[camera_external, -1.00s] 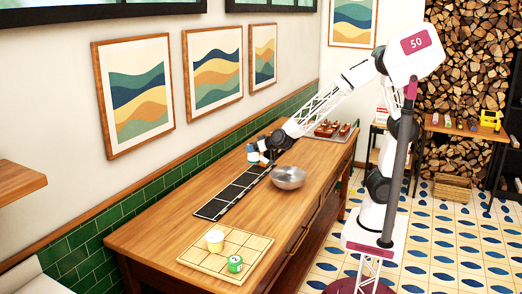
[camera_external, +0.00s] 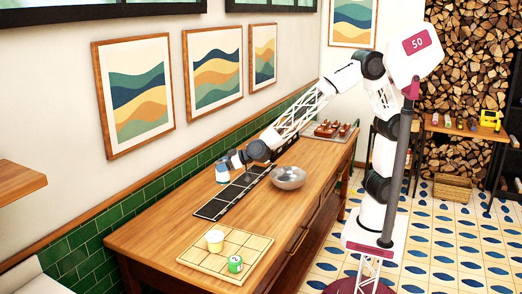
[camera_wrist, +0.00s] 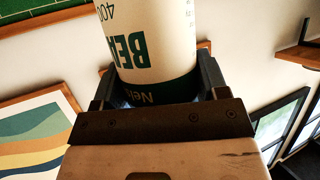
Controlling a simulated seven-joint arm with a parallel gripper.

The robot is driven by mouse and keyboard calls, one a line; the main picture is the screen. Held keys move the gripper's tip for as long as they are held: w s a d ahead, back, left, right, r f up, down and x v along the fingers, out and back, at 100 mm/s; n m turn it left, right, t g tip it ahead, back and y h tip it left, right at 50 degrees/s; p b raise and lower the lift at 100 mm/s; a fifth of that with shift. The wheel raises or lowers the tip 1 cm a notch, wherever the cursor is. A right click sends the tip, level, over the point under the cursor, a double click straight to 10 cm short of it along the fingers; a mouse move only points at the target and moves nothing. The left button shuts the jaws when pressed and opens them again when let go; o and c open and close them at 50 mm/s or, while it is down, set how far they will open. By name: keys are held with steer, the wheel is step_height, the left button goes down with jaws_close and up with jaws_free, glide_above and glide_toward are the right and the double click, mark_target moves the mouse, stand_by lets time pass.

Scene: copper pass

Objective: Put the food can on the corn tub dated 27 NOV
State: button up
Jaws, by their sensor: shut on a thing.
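My gripper (camera_external: 236,159) is shut on a cream tub with a dark green band, lettered "BEA" and "400" in the wrist view (camera_wrist: 155,40). A finger stands on each side of it. I cannot tell which is the corn tub; no date is readable.
A black sectioned strip (camera_external: 214,208) lies along the wooden counter (camera_external: 150,240). A metal bowl (camera_external: 289,177) stands beside it. A tray with reddish-brown items (camera_external: 328,131) is at the far end. The counter between strip and board is clear.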

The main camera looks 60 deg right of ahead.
steer(key=s+a+n+g+y, duration=0.1)
steer(key=s+a, duration=0.3)
steer(key=a, duration=0.5)
steer(key=s+a+n+g+y, duration=0.1)
steer(key=s+a, duration=0.3)
steer(key=a, duration=0.6)
steer(key=s+a+r+n+y, duration=0.1)
steer(key=s+a, duration=0.3)
steer(key=a, duration=0.5)
steer(key=shift+s+a+n+g+y, duration=0.2)
steer(key=shift+s+n+g+y, duration=0.2)
steer(key=shift+n+y, duration=0.45)
steer(key=shift+f, duration=1.9)
steer(key=shift+f, duration=2)
steer(key=shift+f, duration=0.15)
steer(key=o, duration=1.2)
